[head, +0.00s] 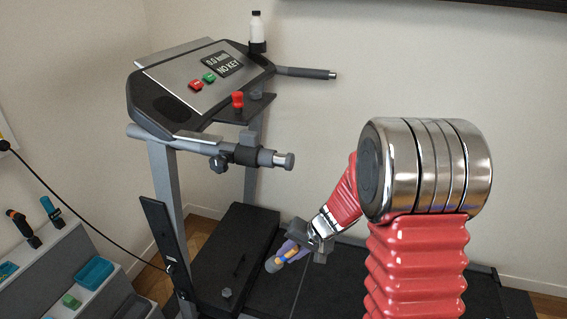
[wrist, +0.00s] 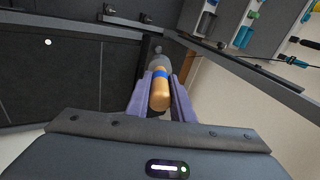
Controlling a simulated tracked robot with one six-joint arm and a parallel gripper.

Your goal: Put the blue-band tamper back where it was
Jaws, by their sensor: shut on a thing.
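My gripper (head: 290,252) is low in front of the treadmill, right of its black motor cover. It is shut on the blue-band tamper (head: 273,264), whose grey end points down and left in the head view. In the wrist view the tamper (wrist: 160,95) lies between the purple fingers of my gripper (wrist: 160,84). Its orange-tan handle end faces the camera, with the blue band beyond it and a grey part farther off. The fingers hide part of it. The tamper's former place cannot be told from these frames.
The treadmill console (head: 205,75) stands upper left, with a clamp (head: 243,155) on its bar and a red-topped item (head: 237,100) on a small shelf. A white bottle (head: 257,30) stands behind. A stepped grey rack (head: 55,262) holds tools and teal trays at left. A black cord hangs nearby.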

